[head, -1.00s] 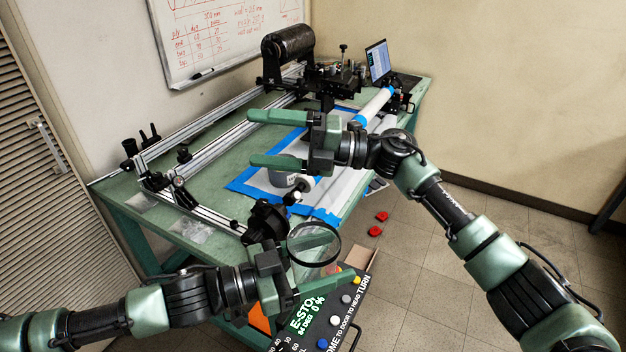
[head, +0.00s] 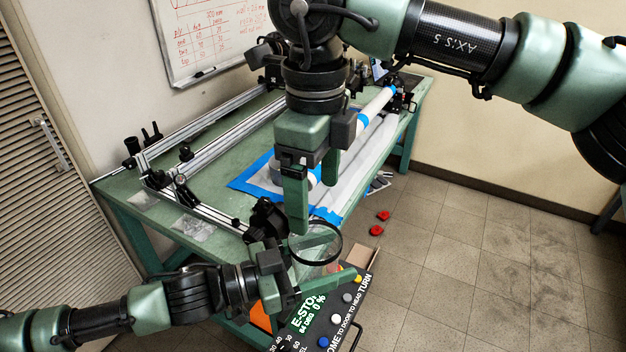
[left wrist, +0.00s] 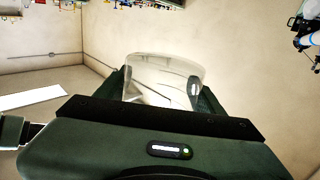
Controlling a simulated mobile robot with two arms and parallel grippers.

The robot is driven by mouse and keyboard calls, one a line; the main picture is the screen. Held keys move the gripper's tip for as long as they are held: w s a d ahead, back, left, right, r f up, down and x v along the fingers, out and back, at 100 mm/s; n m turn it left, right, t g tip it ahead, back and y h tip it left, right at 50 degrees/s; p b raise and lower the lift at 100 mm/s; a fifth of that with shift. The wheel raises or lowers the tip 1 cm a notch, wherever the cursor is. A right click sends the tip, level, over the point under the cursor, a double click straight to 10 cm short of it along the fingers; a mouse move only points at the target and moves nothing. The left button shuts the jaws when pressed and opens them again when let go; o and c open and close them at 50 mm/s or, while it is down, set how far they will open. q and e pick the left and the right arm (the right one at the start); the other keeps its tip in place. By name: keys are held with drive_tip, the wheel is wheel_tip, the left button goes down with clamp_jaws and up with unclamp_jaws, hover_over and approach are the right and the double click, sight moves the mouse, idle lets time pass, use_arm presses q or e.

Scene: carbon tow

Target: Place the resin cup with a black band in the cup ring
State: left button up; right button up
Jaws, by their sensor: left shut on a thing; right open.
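My left gripper (head: 293,270) is shut on a clear cup (head: 316,268) at the near end of the table. In the left wrist view the clear cup (left wrist: 163,78) sits between the fingers, with a small dark patch on its right side. In the head view a black ring (head: 341,246) circles the cup's upper part. I cannot tell whether this is the cup's band or the cup ring. My right gripper (head: 312,195) is open and empty, pointing down above the cup and apart from it. Its arm hides part of the table.
The green table (head: 215,172) carries metal rails (head: 215,130) and a blue-taped white sheet (head: 345,195). A black bracket (head: 266,215) stands close to my left gripper. A control panel (head: 318,318) with buttons is just below it. Red pieces (head: 377,230) lie on the floor, which is mostly clear at right.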

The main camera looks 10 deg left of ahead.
approach(315, 242)
drive_tip(key=s+f, duration=0.1)
drive_tip(key=f, duration=0.1)
drive_tip(key=s+f, duration=0.2)
drive_tip(key=f, duration=0.1)
drive_tip(key=shift+s+d+f, duration=0.2)
drive_tip(key=shift+s+f, duration=0.1)
drive_tip(key=shift+s, duration=0.05)
drive_tip(key=shift+c, duration=0.3)
drive_tip(key=c, duration=1)
use_arm(q)
drive_tip(key=o, duration=1.5)
use_arm(e)
drive_tip(key=shift+c, duration=0.8)
use_arm(q)
drive_tip(key=shift+a, duration=0.1)
